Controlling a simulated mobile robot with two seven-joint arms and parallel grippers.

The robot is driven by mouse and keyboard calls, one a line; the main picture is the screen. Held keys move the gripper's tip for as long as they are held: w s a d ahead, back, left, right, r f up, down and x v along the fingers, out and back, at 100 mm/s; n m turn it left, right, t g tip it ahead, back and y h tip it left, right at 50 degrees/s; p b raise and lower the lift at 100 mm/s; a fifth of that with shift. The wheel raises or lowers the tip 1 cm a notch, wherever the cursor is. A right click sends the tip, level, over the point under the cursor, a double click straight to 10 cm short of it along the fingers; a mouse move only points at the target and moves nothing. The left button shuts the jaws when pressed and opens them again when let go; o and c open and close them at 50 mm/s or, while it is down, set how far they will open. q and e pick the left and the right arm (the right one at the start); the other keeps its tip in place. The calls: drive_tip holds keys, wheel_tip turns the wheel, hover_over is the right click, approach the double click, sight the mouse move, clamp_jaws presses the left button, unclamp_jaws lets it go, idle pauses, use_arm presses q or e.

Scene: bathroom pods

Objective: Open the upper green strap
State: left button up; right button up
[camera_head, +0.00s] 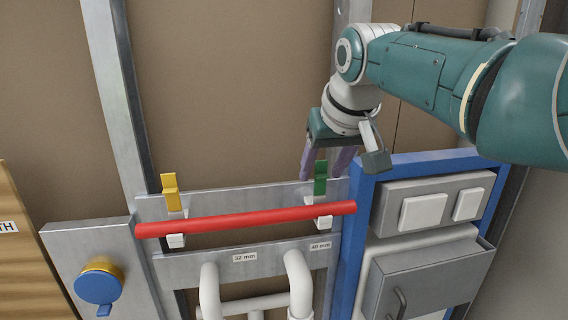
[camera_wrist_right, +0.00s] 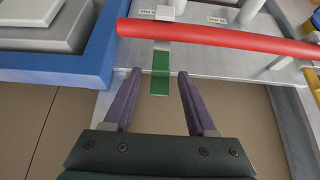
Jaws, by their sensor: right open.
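The green strap (camera_head: 320,180) stands upright on the metal rail at the right end of the red pipe (camera_head: 250,219). In the right wrist view the green strap (camera_wrist_right: 160,74) lies between and just beyond the open fingertips, below the red pipe (camera_wrist_right: 230,40). My right gripper (camera_head: 326,168) comes from above, and its purple fingers are at the strap's height in the head view. In the right wrist view my right gripper (camera_wrist_right: 157,73) is open and empty, one finger on each side of the strap. Contact is not visible. My left gripper is not in view.
A yellow strap (camera_head: 171,192) stands at the pipe's left end. A blue frame (camera_head: 356,235) with grey boxes and white switches is close on the right. White pipes (camera_head: 298,280) and a blue knob (camera_head: 98,283) are below. Brown wall panels are behind.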

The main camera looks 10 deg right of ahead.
drive_tip(key=shift+r, duration=0.1)
drive_tip(key=shift+s+r+p, duration=0.3)
drive_tip(key=shift+r, duration=0.25)
drive_tip(key=b+v, duration=0.2)
drive_tip(key=v, duration=0.6)
drive_tip(key=shift+s+r, duration=0.15)
drive_tip(key=shift+r, duration=0.05)
